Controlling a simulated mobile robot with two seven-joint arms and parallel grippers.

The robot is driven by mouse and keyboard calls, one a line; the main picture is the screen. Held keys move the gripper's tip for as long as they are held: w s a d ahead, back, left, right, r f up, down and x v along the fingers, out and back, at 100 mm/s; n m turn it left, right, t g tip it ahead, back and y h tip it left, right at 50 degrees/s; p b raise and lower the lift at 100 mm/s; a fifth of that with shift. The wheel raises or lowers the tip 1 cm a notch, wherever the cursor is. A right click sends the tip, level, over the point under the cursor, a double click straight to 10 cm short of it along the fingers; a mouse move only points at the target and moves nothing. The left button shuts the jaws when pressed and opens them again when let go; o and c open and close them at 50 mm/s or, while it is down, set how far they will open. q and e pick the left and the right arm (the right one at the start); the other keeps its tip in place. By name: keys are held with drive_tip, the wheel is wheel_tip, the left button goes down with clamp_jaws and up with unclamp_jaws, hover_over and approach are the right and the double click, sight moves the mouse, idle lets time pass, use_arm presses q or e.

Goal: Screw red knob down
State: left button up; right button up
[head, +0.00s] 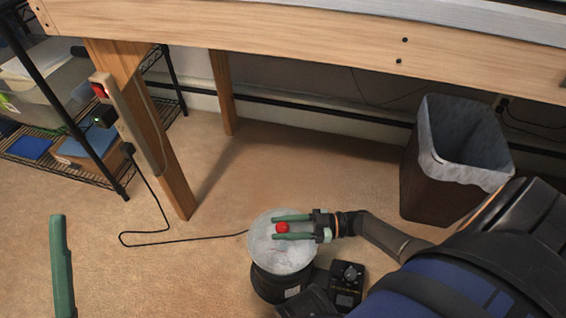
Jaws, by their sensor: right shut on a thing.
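A small round red knob (282,228) sits near the middle of the light grey, round top (268,256) of a dark cylindrical pot on the floor. My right gripper (278,228) reaches in from the right over this top. Its two green fingers lie on either side of the knob, and it is shut on the knob. A single green finger of my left gripper (62,266) shows at the lower left, away from the pot. The rest of the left gripper is out of the picture.
A black control box (347,284) stands right of the pot. A black cord (160,238) runs to the pot from the wooden table leg (165,150). A lined bin (428,180) stands at right, a wire shelf (60,170) at left. Open floor lies left of the pot.

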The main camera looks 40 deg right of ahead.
use_arm(q)
drive_tip(key=shift+r, duration=0.15)
use_arm(e)
clamp_jaws()
drive_tip(key=shift+s+r+m+t+h+p, duration=0.15)
drive_tip(key=shift+m+t+h+p, duration=0.45)
drive_tip(key=shift+m+t+p, duration=0.3)
drive_tip(key=shift+a+m+t+h+p, duration=0.1)
drive_tip(key=shift+m+t+h+p, duration=0.95)
drive_tip(key=shift+t+h, duration=0.15)
drive_tip(key=shift+m+t+h+p, duration=0.4)
drive_tip(key=shift+m+t+h, duration=0.3)
drive_tip(key=shift+h, duration=0.3)
use_arm(q)
drive_tip(key=shift+s+a+r+p, duration=0.1)
drive_tip(key=shift+a+r+p, duration=0.1)
drive_tip(key=shift+r, duration=1.25)
drive_tip(key=shift+s+a+r+p, duration=0.1)
drive_tip(key=shift+a+r+p, duration=0.1)
drive_tip(key=shift+r, duration=1.25)
use_arm(e)
drive_tip(key=shift+m+t+h, duration=0.8)
drive_tip(key=shift+m+h, duration=0.25)
drive_tip(key=shift+h, duration=0.55)
use_arm(q)
drive_tip(key=shift+r+n, duration=0.1)
drive_tip(key=shift+n, duration=0.2)
